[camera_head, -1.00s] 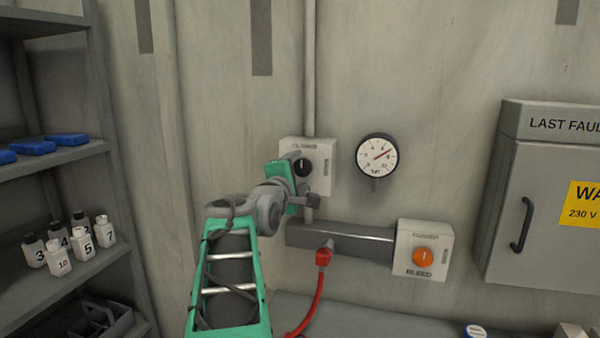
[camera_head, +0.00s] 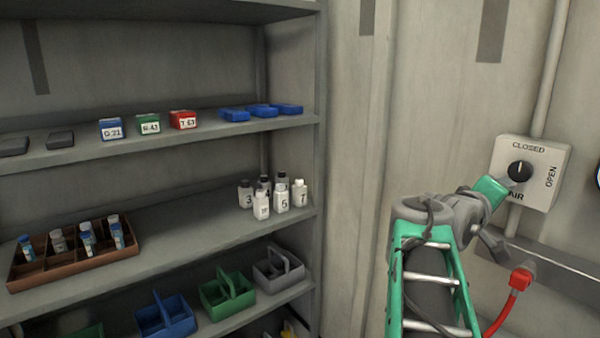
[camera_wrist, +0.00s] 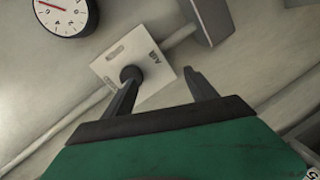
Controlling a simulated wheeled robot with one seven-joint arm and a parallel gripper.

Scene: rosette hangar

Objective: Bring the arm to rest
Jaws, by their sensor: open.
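My gripper (camera_wrist: 162,86) is open and empty in the wrist view, with its two dark fingers apart. The white AIR valve box (camera_head: 546,180) is on the wall at the right of the head view, with a black knob (camera_head: 520,172) on its face. In the wrist view the box (camera_wrist: 152,67) lies ahead of the fingers, and the left fingertip overlaps the knob (camera_wrist: 131,74); I cannot tell whether they touch. In the head view my green and grey arm reaches up to the box, and the fingers are not clearly visible there.
A grey shelf unit (camera_head: 297,128) fills the left, with small boxes, numbered white bottles (camera_head: 281,197), a brown vial rack (camera_head: 75,257) and carriers. A red hose fitting (camera_head: 521,278) and a grey rail are below the valve box. A gauge (camera_wrist: 64,12) is nearby.

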